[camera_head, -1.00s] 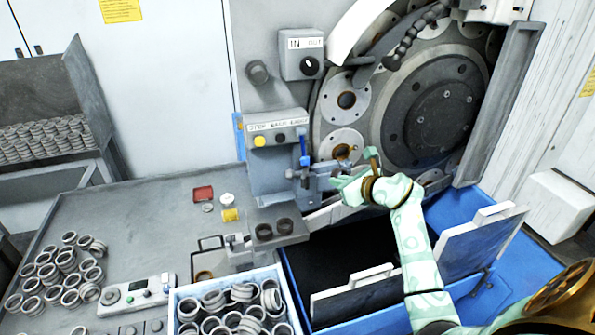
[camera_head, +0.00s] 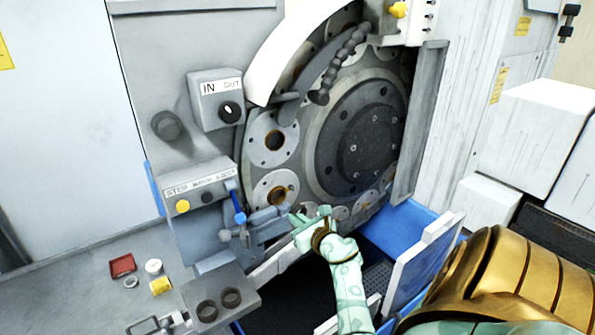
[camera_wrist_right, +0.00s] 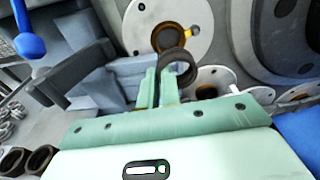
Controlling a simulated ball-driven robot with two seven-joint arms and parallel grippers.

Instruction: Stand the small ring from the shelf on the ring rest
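My right gripper (camera_head: 306,220) is at the grey fixture (camera_head: 262,223) in front of the machine's lower discs. In the right wrist view its two fingers (camera_wrist_right: 157,88) are nearly together. A small dark ring (camera_wrist_right: 180,68) is at their tips, with its wall apparently pinched between them and its opening showing to the right. In the head view this ring cannot be made out clearly. I cannot tell for certain which part is the ring rest. Two dark rings (camera_head: 218,303) sit on the small grey shelf (camera_head: 248,312). My left gripper is not in view.
The disc wheel (camera_head: 350,140) stands behind the gripper, with a bronze-lined disc (camera_head: 265,190) close by. A blue-handled lever (camera_head: 238,205) is left of the fixture. A white panel (camera_head: 425,262) stands right of my forearm. A red tray (camera_head: 121,265) lies on the bench.

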